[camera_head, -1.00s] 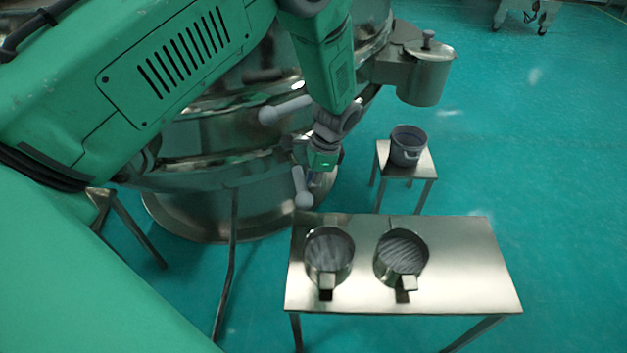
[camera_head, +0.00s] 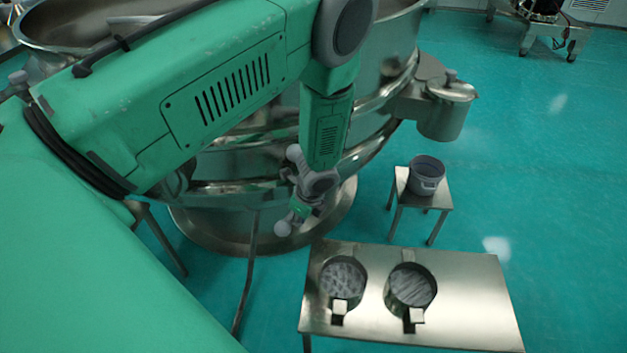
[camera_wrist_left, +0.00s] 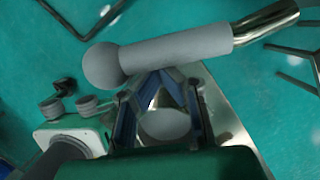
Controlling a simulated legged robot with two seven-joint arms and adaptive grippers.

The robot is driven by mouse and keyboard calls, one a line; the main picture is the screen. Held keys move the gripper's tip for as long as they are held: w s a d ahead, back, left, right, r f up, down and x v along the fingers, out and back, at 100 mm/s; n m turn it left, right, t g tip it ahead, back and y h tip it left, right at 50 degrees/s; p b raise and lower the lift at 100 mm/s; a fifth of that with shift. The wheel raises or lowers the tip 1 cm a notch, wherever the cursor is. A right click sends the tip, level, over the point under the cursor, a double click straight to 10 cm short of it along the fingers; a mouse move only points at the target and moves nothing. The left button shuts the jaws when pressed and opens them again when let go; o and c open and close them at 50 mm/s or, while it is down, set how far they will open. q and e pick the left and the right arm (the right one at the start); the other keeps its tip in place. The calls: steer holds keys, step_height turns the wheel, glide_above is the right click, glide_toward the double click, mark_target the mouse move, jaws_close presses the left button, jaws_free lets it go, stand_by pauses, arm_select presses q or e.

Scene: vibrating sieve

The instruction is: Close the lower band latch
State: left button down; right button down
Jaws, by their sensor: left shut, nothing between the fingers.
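My left gripper (camera_head: 299,212) is in front of the lower band of the steel sieve (camera_head: 215,190). The lower band latch shows as a grey handle with a ball knob (camera_head: 284,228), pointing down and left beside the gripper. Another grey ball-ended handle (camera_head: 294,155) sits higher, partly hidden by my arm. In the left wrist view, a grey handle with a ball end (camera_wrist_left: 180,57) crosses just beyond my blue-padded fingers (camera_wrist_left: 163,78). The fingers are shut with nothing between them. Whether they touch the handle is unclear. My right gripper is not in view.
A steel table (camera_head: 470,310) at the front right holds two metal vessels (camera_head: 343,280). A small stand (camera_head: 443,198) behind it carries a grey bucket (camera_head: 427,178). The sieve's side spout (camera_head: 445,115) juts out to the right. Green floor is open at the right.

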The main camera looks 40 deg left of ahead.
arm_select(q)
steer(key=s+a+m+t+p, duration=0.1)
steer(key=a+m+p, duration=0.1)
steer(key=a+m, duration=0.5)
steer(key=shift+s+a+t, duration=0.2)
steer(key=shift+s+t, duration=0.05)
steer(key=shift+t, duration=0.05)
stand_by(0.5)
